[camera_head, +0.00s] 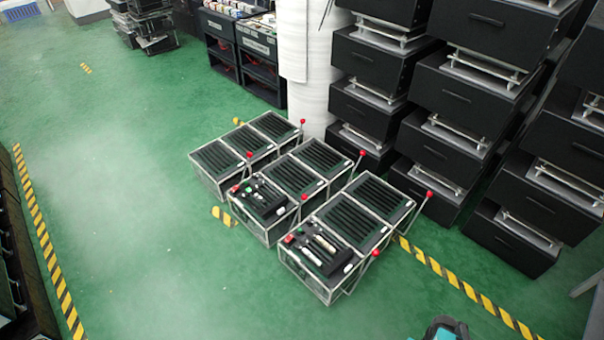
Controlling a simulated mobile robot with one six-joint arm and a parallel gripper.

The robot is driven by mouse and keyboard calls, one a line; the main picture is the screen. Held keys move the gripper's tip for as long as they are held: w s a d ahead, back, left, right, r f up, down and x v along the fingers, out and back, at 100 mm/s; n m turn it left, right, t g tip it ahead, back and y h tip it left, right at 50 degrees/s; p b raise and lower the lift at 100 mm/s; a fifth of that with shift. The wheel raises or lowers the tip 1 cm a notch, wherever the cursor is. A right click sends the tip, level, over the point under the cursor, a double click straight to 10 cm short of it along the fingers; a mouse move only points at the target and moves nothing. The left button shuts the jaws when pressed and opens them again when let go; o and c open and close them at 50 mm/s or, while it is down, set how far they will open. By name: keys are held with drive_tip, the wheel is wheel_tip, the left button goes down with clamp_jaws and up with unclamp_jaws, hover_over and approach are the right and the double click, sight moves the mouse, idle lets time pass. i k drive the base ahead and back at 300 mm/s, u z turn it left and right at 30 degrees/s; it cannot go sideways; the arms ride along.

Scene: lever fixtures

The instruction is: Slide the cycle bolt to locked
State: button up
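I cannot single out the cycle bolt; the parts are too small to tell. Three low metal-framed fixtures stand in a staggered row on the floor: the left one (218,160), the middle one (305,172) and the right one (365,208). The right fixture's front panel (318,262) carries a red part (289,239) and pale bar-like parts (324,244). The middle fixture's front panel (262,207) has small red, green and white parts. Red-tipped levers, such as one red knob (376,252), rise at the fixtures' right sides.
Stacked black boxes (455,95) line the right and back right, close behind the fixtures. A white column (308,50) and a black shelf (262,60) stand behind. Yellow-black floor tape (470,292) runs right of the fixtures. The green floor (130,190) at left is clear.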

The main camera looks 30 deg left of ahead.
sight(276, 206)
drive_tip(key=z, duration=1.35)
drive_tip(key=k, duration=0.1)
drive_tip(key=u, duration=2.85)
drive_tip(key=i, duration=0.6)
drive_tip(key=u, duration=0.15)
drive_tip(key=k, duration=0.6)
drive_tip(key=z, duration=0.1)
